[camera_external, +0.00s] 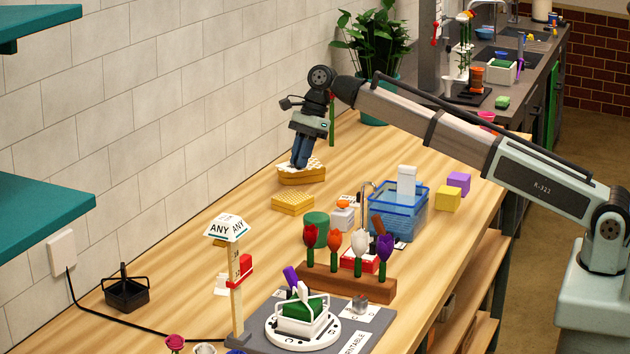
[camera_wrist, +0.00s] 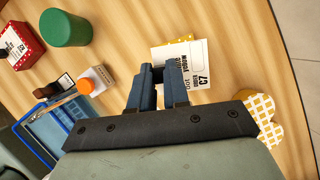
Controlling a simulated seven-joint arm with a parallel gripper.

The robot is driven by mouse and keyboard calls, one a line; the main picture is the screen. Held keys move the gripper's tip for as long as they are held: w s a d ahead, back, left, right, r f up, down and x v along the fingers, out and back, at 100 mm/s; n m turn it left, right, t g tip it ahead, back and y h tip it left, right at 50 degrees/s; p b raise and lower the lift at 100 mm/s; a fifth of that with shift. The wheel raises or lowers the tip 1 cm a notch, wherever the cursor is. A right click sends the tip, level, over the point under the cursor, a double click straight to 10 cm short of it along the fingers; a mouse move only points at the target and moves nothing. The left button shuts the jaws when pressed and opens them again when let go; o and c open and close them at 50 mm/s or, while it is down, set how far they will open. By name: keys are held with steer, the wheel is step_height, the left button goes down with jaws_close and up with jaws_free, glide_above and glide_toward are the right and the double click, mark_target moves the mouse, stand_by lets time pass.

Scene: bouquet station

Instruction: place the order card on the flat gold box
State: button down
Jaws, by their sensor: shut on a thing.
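My gripper (camera_external: 299,165) is shut on the order card, a white card with black print including "C7", which shows clearly in the wrist view (camera_wrist: 198,62). The card extends beyond the fingertips (camera_wrist: 165,72). In the external view the gripper appears above and behind the flat box; the card is hard to make out there.
A taller gold box with white lattice (camera_external: 302,178) stands behind the flat one; it appears heart-shaped in the wrist view (camera_wrist: 266,112). A green cylinder (camera_external: 316,230), a white bottle with orange cap (camera_wrist: 97,80) and a blue basket (camera_external: 402,215) stand nearby.

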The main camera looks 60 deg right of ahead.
steer(key=shift+f, duration=3.95)
steer(key=shift+f, duration=0.15)
steer(key=c, duration=1.1)
jaws_free()
steer(key=v, duration=1.2)
